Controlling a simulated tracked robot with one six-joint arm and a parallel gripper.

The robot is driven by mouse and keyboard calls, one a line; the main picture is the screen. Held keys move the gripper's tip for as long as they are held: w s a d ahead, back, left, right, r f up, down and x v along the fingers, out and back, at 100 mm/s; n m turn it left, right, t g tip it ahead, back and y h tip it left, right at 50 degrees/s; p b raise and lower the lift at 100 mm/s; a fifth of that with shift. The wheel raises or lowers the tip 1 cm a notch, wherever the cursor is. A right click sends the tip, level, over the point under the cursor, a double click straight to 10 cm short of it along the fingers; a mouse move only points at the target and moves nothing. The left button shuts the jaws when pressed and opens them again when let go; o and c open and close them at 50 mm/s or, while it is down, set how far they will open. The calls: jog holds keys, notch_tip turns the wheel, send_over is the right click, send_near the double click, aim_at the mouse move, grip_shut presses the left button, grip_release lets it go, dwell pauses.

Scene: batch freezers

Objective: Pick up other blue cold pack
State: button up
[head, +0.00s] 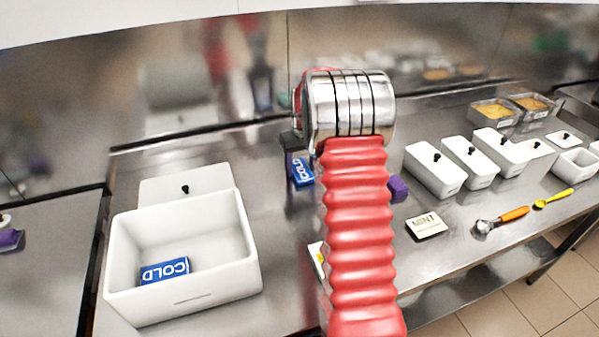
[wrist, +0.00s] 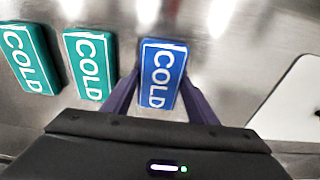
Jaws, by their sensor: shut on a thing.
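In the wrist view my gripper (wrist: 160,84) has its two purple fingers closed on the sides of a blue cold pack (wrist: 163,68), with the word COLD facing up. This blue pack also shows in the head view (head: 302,173), just left of my red arm. My arm hides most of the gripper there. I cannot tell whether the pack touches the counter. Another blue cold pack (head: 165,271) lies inside the open white bin (head: 250,245) at the left.
Two green cold packs (wrist: 88,65) (wrist: 30,60) lie left of the held pack. White lidded tubs (head: 436,170), a MINT card (head: 426,225), an orange-handled scoop (head: 503,219) and a yellow spoon (head: 553,198) are on the counter at right. A purple piece (head: 397,188) shows beside my arm.

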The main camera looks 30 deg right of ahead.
aim_at(301, 169)
notch_tip(301, 169, up, 10)
dwell(0.7)
jog(key=shift+s, duration=0.1)
dwell(0.4)
